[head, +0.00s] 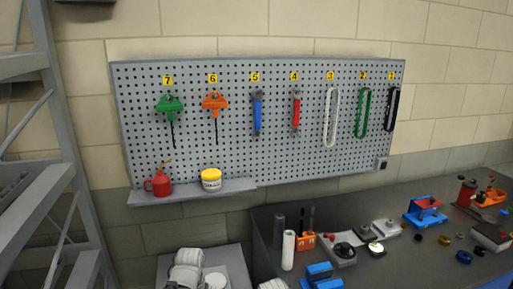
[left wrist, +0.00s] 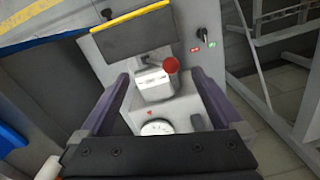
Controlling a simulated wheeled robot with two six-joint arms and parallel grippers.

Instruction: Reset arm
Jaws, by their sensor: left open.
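My left gripper (left wrist: 158,78) shows in the left wrist view with its two dark fingers spread wide and nothing between them. Past the fingers is a grey machine (left wrist: 112,62) with a white block, a red round knob (left wrist: 171,65) and a white dial (left wrist: 157,128). I cannot tell how far the fingers are from it. Neither gripper shows in the head view; only white arm parts, probably mine, show at its bottom edge. My right gripper is out of sight.
A pegboard (head: 232,150) hangs on the wall with numbered tools. Its shelf (head: 195,194) bears a red oil can (head: 159,184) and a yellow-white tub (head: 211,181). A dark bench (head: 400,262) at right holds a blue clamp-like part (head: 425,211) and several small parts. A metal frame (head: 62,120) stands at left.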

